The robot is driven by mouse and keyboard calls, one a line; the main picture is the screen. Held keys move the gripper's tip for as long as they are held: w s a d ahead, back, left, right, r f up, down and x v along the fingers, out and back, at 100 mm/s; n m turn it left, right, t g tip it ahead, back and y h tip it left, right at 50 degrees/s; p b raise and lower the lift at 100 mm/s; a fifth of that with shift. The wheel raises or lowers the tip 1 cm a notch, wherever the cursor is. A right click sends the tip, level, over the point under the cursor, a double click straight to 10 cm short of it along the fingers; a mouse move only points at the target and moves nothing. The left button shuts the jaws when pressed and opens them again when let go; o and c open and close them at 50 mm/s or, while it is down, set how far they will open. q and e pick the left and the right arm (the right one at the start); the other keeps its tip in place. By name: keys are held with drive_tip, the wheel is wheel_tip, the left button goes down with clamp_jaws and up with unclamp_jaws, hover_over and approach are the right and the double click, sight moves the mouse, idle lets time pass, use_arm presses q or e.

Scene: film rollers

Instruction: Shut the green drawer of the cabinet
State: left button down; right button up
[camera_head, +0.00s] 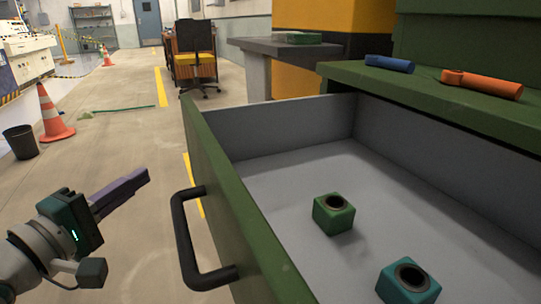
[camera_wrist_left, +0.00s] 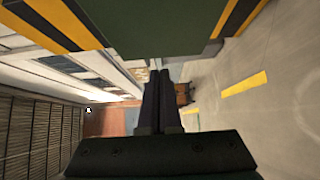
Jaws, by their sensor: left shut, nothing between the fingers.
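The green drawer (camera_head: 225,190) of the green cabinet (camera_head: 440,95) stands open, pulled out toward the left, with a grey inside. Its black bar handle (camera_head: 184,240) is on the front panel. A green block with a round hole (camera_head: 334,214) and a teal block with a round hole (camera_head: 408,284) sit in the drawer. My left gripper (camera_head: 146,174) is shut and empty, left of the drawer front and apart from the handle. In the left wrist view its closed fingers (camera_wrist_left: 163,82) show below a green surface (camera_wrist_left: 160,25). My right gripper is not in view.
A blue roller (camera_head: 389,64) and an orange roller (camera_head: 482,84) lie on the cabinet top. A traffic cone (camera_head: 53,115) and a dark bin (camera_head: 20,142) stand at the left. An office chair (camera_head: 196,60) is at the back. The floor left of the drawer is mostly clear.

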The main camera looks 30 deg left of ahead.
sight(191, 154)
use_arm(q)
drive_tip(key=shift+w+d+b, duration=0.3)
drive_tip(key=shift+w+d, duration=0.1)
drive_tip(key=shift+w, duration=0.75)
drive_tip(key=shift+w+d+b, duration=0.25)
drive_tip(key=shift+w+d, duration=0.1)
drive_tip(key=shift+w, duration=0.8)
drive_tip(key=shift+w+d+b, duration=0.3)
drive_tip(key=shift+w+d, duration=0.1)
drive_tip(key=shift+w, duration=0.75)
